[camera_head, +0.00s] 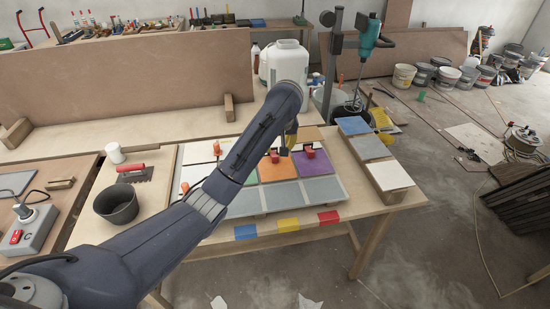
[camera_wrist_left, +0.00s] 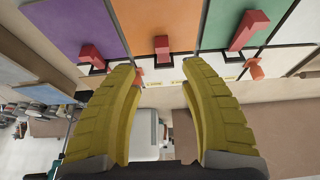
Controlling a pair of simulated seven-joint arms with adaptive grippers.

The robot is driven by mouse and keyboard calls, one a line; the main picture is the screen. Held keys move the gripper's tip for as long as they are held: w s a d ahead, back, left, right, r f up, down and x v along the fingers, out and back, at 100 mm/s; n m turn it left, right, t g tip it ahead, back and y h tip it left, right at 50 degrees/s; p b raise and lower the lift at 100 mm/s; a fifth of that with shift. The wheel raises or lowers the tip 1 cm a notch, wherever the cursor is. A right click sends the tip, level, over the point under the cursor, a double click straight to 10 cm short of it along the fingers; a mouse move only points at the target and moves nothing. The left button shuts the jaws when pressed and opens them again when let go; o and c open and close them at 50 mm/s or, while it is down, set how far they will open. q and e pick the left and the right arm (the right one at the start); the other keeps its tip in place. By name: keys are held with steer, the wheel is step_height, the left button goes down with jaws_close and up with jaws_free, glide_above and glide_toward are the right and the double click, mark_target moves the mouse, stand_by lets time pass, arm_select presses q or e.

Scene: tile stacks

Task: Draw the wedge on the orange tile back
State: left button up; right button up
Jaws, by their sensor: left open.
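The orange tile (camera_head: 277,172) lies between the purple tile (camera_head: 314,166) and a green tile (camera_head: 250,179), partly behind my left arm. In the wrist view, the orange tile (camera_wrist_left: 150,17) carries a red wedge (camera_wrist_left: 161,46) at its edge; this wedge also shows in the head view (camera_head: 274,156). My left gripper (camera_wrist_left: 162,70) has its yellow fingers spread and empty, just short of that wedge, one to each side. In the head view the left gripper (camera_head: 289,143) is mostly hidden by its own wrist. My right gripper is not in view.
Red wedges also stand on the purple tile (camera_wrist_left: 68,22) and green tile (camera_wrist_left: 222,16). Grey tiles (camera_head: 285,196) line the front.

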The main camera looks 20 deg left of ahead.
mark_target(275, 157)
arm_select(q)
steer(key=shift+a+f, duration=0.3)
steer(key=shift+f, duration=0.6)
steer(key=shift+x, duration=4.1)
jaws_close()
